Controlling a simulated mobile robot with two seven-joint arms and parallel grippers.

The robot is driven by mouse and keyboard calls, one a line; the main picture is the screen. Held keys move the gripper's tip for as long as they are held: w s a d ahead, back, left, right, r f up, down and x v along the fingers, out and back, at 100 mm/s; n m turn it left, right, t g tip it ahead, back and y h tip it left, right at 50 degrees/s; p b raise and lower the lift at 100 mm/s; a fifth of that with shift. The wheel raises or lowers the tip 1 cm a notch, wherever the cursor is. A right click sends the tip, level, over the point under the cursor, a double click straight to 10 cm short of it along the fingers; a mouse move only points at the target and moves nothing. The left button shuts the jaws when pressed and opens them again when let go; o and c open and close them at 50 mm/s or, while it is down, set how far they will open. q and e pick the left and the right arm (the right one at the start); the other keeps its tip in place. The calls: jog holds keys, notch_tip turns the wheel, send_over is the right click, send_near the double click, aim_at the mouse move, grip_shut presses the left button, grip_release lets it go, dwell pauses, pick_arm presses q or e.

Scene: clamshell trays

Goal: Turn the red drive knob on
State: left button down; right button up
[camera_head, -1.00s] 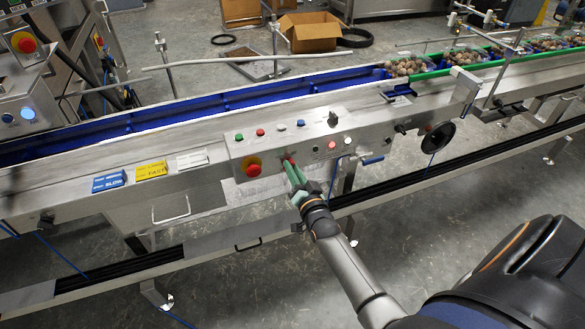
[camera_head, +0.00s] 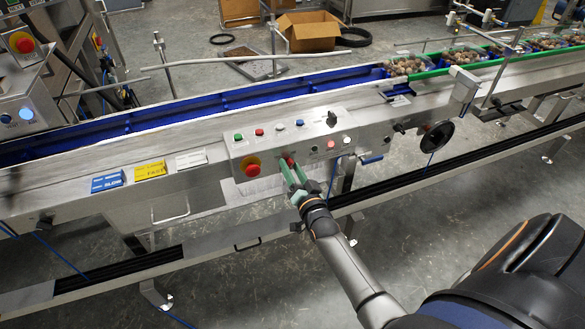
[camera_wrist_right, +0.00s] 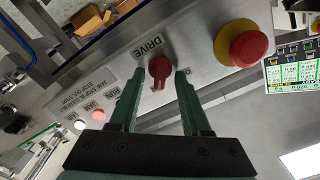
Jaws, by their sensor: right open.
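The red drive knob (camera_wrist_right: 160,68) sits on the steel control panel under the label DRIVE in the right wrist view. In the head view the knob (camera_head: 289,158) shows small at the panel's lower edge. My right gripper (camera_head: 290,170) reaches up to it from below. In the right wrist view its two green fingers (camera_wrist_right: 156,78) are apart, one on each side of the knob, and I see gaps between them and it. Whether the tips reach past the knob's face is hard to tell. My left gripper is in neither view.
A red emergency button with yellow collar (camera_head: 252,167) is close left of the knob. A black selector (camera_head: 332,118) and several small buttons are on the same panel (camera_head: 240,147). A blue conveyor (camera_head: 250,95) runs behind, with filled clamshell trays (camera_head: 405,67) at right.

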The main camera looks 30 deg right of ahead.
jog(key=shift+s+a, duration=0.1)
jog(key=shift+s, duration=0.45)
pick_arm(q)
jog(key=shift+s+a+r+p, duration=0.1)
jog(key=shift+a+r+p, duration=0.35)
jog(key=shift+p, duration=0.4)
pick_arm(e)
jog(key=v, duration=1.1)
jog(key=shift+s, duration=0.2)
pick_arm(q)
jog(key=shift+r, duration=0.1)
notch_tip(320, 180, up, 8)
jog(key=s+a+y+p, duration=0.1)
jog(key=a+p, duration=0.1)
jog(key=p, duration=0.8)
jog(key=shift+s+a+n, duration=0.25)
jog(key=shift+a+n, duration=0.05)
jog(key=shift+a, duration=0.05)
pick_arm(e)
jog(key=s+a+n+g+y, duration=0.6)
jog(key=s+a+n+g, duration=0.2)
jog(key=s+a+n, duration=0.4)
jog(key=s+a, duration=0.2)
jog(key=a, duration=0.1)
jog(key=shift+s+f+y, duration=0.2)
jog(key=shift+f+y, duration=0.1)
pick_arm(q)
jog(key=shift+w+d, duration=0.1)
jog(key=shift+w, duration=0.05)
